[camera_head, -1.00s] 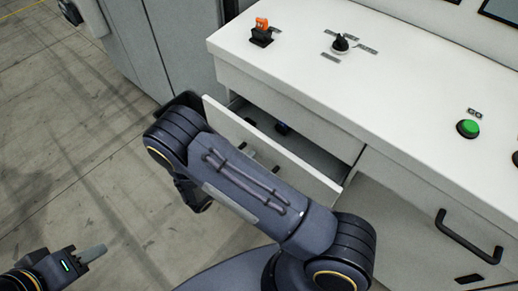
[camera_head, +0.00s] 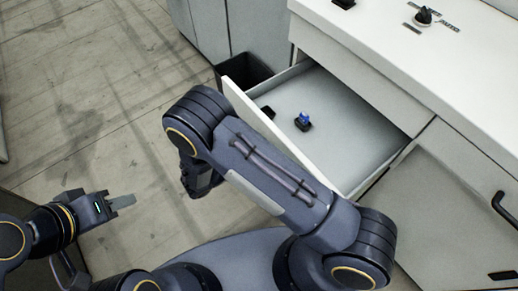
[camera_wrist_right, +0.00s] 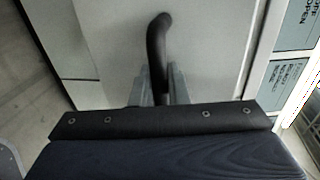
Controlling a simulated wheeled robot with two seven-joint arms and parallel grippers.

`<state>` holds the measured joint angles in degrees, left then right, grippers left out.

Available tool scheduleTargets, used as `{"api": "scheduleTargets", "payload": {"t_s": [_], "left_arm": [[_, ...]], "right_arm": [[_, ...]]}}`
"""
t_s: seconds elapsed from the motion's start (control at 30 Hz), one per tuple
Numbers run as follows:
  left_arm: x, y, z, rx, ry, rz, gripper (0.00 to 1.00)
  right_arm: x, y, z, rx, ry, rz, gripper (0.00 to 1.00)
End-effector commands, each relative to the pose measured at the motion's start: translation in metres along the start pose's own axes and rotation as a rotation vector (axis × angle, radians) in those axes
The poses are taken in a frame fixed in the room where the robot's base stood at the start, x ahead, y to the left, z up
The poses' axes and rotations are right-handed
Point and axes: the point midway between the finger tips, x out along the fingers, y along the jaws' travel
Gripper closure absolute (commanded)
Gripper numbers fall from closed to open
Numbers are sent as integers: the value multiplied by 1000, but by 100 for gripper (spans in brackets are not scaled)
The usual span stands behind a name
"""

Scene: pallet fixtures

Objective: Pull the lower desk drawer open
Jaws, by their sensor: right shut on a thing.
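The white desk drawer (camera_head: 340,110) stands pulled well out below the desk top in the head view, and its inside shows. Its front panel (camera_head: 245,100) is partly covered by my right arm. In the right wrist view, the black drawer handle (camera_wrist_right: 158,50) runs between the grey fingers of my right gripper (camera_wrist_right: 158,88), which is shut on it.
A blue and black switch-like part (camera_head: 303,121) and a small black part (camera_head: 268,111) lie in the drawer. A dark bin (camera_head: 245,72) stands behind the drawer front. Another black handle (camera_head: 505,208) is on the cabinet at right. The floor at left is clear.

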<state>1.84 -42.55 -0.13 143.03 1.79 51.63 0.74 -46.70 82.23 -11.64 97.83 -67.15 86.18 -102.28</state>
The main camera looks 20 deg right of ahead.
Motion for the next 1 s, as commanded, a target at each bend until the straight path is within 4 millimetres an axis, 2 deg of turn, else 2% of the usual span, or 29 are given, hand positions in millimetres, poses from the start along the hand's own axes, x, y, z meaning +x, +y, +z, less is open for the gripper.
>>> {"api": "scheduleTargets", "payload": {"t_s": [0.43, 0.47, 0.6, 0.87, 1.0], "left_arm": [[0, 0, 0, 0, 0, 0, 64], [0, 0, 0, 0, 0, 0, 64], [0, 0, 0, 0, 0, 0, 64], [0, 0, 0, 0, 0, 0, 64], [3, -1, 2, 0, 0, 0, 64]], "right_arm": [[0, 1, 0, -1, 1, 2, 100], [0, 1, 0, -1, 0, 2, 84], [0, 1, 0, -1, 0, 1, 67], [-1, 0, 0, 0, 0, 0, 67], [-13, 1, 1, 1, -3, 1, 67]]}}
